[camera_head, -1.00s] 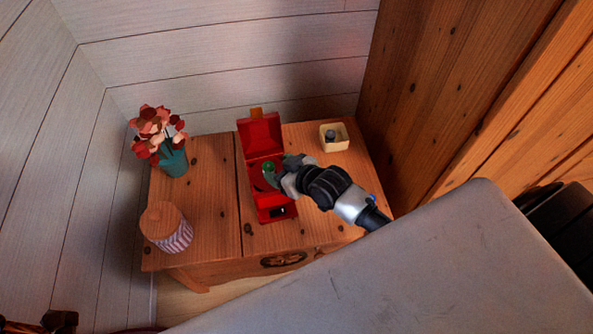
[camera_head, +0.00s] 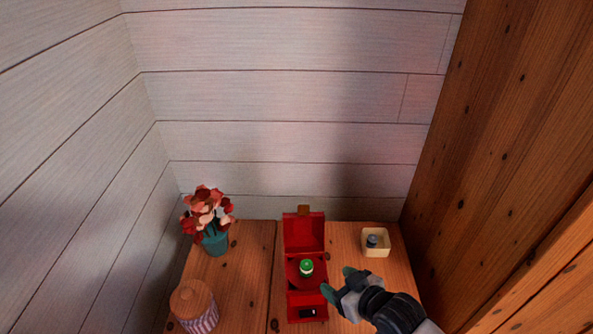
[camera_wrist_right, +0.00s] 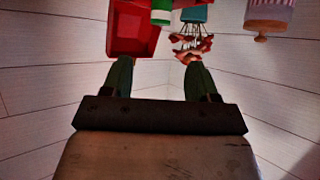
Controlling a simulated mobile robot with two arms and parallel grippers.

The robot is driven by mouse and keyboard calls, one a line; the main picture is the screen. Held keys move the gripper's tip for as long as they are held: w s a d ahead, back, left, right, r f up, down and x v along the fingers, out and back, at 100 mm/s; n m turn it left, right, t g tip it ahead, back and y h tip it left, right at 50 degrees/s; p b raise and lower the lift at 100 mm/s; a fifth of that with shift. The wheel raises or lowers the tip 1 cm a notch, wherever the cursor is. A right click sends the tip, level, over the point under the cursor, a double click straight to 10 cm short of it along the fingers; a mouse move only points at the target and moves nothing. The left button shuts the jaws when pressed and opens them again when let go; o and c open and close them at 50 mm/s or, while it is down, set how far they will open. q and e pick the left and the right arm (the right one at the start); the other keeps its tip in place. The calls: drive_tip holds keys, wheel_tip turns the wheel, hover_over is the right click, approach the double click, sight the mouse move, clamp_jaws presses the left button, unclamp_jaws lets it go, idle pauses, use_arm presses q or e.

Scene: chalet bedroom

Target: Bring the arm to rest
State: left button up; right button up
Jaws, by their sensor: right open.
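My right gripper (camera_head: 338,282) is open and empty, just right of the open red box (camera_head: 304,234). Its two green fingers stand apart in the right wrist view (camera_wrist_right: 160,75), with nothing between them. A small green-topped thing with a white band (camera_head: 306,267) sits in the red box, clear of the fingers. The box and the green thing also show at the top of the right wrist view. My left gripper is in neither current view.
The wooden cabinet top (camera_head: 252,270) also holds a flower pot (camera_head: 215,243), a striped jar with a wooden lid (camera_head: 195,303) and a cream tray (camera_head: 376,250) with a small grey object in it (camera_head: 372,240). Pale plank walls stand behind and left, a wooden wall right.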

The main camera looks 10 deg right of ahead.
drive_tip(key=s+d+r+m+g+h, duration=0.1)
drive_tip(key=s+r+m+g+h, duration=0.2)
drive_tip(key=s+g, duration=0.85)
drive_tip(key=s+f+t+h+p, duration=0.1)
drive_tip(key=s+f+p, duration=0.2)
drive_tip(key=f, duration=0.8)
drive_tip(key=s+f+t+h+p, duration=0.15)
drive_tip(key=s+f+p, duration=0.25)
drive_tip(key=f, duration=0.7)
use_arm(q)
drive_tip(key=s+a+r+p, duration=0.1)
drive_tip(key=s+r+p, duration=0.3)
drive_tip(key=r, duration=0.5)
drive_tip(key=shift+s+p, duration=0.3)
drive_tip(key=shift+s, duration=0.3)
use_arm(e)
drive_tip(key=s+d+f, duration=0.1)
drive_tip(key=s+f, duration=0.4)
drive_tip(key=s, duration=0.2)
drive_tip(key=s+d+f+g, duration=0.1)
drive_tip(key=s+d+f, duration=0.1)
drive_tip(key=s+f, duration=0.3)
drive_tip(key=s, duration=0.3)
drive_tip(key=shift+s+n+y, duration=0.15)
drive_tip(key=shift+n+y, duration=0.2)
drive_tip(key=shift+n, duration=0.05)
